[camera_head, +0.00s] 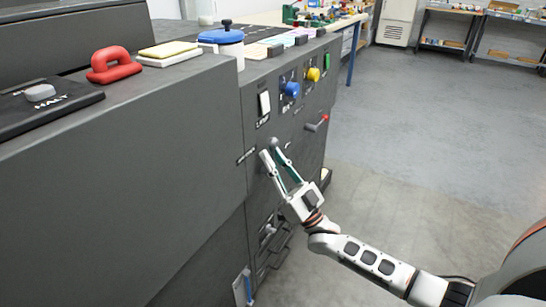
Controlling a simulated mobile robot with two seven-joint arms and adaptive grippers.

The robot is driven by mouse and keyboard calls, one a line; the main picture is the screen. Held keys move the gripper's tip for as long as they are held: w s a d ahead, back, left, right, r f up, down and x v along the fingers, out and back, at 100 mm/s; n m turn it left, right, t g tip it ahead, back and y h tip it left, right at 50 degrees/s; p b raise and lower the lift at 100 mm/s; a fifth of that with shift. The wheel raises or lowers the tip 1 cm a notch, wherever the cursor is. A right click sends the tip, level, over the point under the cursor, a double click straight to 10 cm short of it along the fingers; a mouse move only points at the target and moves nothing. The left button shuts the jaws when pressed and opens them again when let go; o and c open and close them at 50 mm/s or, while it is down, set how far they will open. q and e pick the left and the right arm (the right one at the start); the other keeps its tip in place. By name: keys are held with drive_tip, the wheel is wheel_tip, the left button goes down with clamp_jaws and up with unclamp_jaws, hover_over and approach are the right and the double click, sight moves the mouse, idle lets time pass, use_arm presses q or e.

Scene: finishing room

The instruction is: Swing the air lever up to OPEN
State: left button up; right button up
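My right gripper (270,150) reaches up to the front of the dark grey machine (215,170). Its two fingers are apart, with teal inner faces showing. A small grey ball-shaped knob (273,143) shows at the fingertips. I cannot tell whether the fingers touch it, and its shaft is not clear behind the fingers. Right of it, a lever with a red tip (323,119) sticks out from the same panel. I cannot read the labels well enough to tell which one is the air lever. My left gripper is not in view.
The panel above carries a white switch (264,103), a blue knob (290,89), a yellow knob (313,74) and a green button (327,61). The floor at right is clear.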

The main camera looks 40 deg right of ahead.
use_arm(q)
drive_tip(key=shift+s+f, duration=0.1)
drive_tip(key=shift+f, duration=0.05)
use_arm(e)
drive_tip(key=v, duration=1.2)
idle(0.3)
